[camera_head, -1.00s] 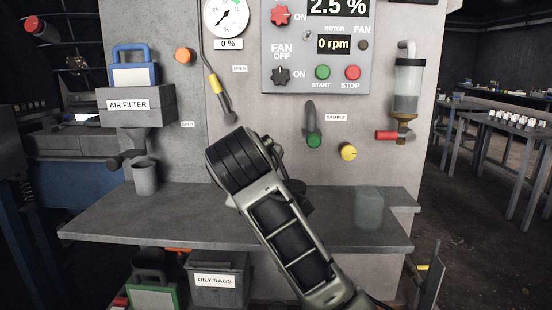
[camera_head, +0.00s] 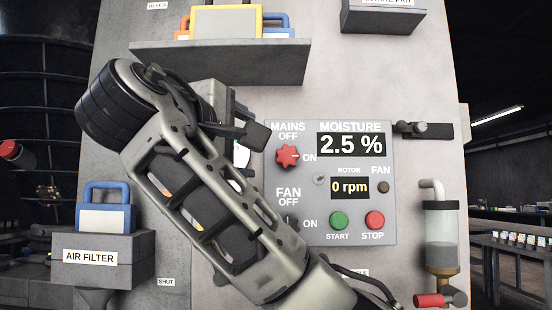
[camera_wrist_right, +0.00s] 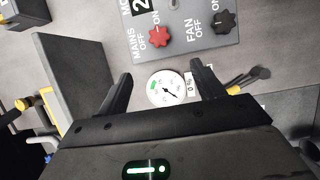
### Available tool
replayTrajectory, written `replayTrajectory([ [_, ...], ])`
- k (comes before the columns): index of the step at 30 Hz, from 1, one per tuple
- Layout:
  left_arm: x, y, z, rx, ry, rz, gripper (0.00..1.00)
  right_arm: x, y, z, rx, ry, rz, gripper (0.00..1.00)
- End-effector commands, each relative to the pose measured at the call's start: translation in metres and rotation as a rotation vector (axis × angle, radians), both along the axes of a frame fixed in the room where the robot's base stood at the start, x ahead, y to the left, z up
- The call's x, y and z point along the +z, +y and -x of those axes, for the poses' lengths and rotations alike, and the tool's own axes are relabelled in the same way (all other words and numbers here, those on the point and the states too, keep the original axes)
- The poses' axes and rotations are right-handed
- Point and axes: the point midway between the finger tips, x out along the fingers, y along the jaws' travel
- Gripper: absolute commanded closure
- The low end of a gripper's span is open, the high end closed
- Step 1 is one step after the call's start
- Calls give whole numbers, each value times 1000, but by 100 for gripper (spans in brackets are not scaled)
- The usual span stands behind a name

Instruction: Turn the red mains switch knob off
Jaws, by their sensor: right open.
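The red mains switch knob (camera_head: 287,156) sits on the grey control panel (camera_head: 385,150), between the words OFF above and ON at its right. A pale mark on it appears to point towards ON. It also shows in the right wrist view (camera_wrist_right: 159,37), beyond the fingertips. My right gripper (camera_wrist_right: 161,68) is open and empty, with its two dark fingers spread apart. In the head view it is just left of the panel, apart from the knob, and my right forearm covers the panel's lower left. My left gripper is not in view.
The black fan knob (camera_wrist_right: 225,22) is close to the red knob. Green START (camera_head: 339,220) and red STOP (camera_head: 374,220) buttons are lower on the panel. A shelf (camera_head: 220,62) juts out above. A round gauge (camera_wrist_right: 166,89) lies behind the gripper's opening.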

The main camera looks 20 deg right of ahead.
Motion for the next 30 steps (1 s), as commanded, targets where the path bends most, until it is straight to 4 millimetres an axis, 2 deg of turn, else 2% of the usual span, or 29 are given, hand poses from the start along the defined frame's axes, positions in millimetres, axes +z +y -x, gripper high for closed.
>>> replayTrajectory([
  [3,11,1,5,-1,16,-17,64,7,-13,-13,-7,1,1,32],
  [10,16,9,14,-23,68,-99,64,9,-35,-40,-7,5,3,32],
  [18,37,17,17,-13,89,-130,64,9,-49,-58,-4,4,2,32],
  [21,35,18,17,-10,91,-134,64,2,-62,-75,-5,7,-2,32],
  [30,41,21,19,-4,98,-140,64,1,-91,-113,-3,5,-2,32],
])
